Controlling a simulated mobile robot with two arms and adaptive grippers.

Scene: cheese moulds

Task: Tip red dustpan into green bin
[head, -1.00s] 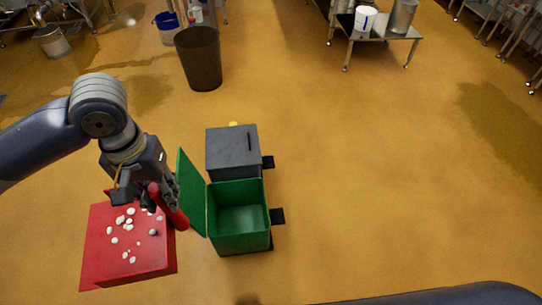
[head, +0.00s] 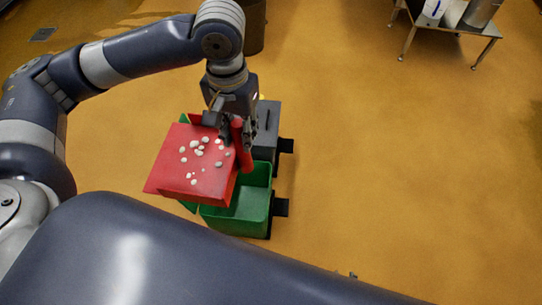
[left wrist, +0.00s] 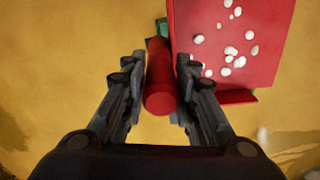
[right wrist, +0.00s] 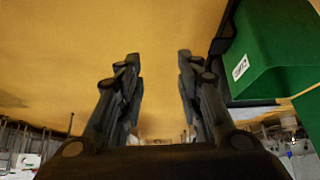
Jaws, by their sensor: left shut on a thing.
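The red dustpan (head: 165,178) is in the head view with several small white pieces (head: 201,150) still lying on it. My left gripper (head: 234,132) is shut on its red handle, which shows between the fingers (left wrist: 155,65) in the left wrist view (left wrist: 160,92). The pan looks roughly flat and overlaps the left part of the green bin (head: 235,222), hiding most of its open lid. The bin's opening shows right of the pan. My right gripper (right wrist: 158,58) is open and empty; a green bin body (right wrist: 268,50) is at its right.
A dark grey bin (head: 267,118) stands behind the green bin. A brown barrel (head: 254,28) and a metal table (head: 460,22) are farther back. The yellow floor to the right is clear.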

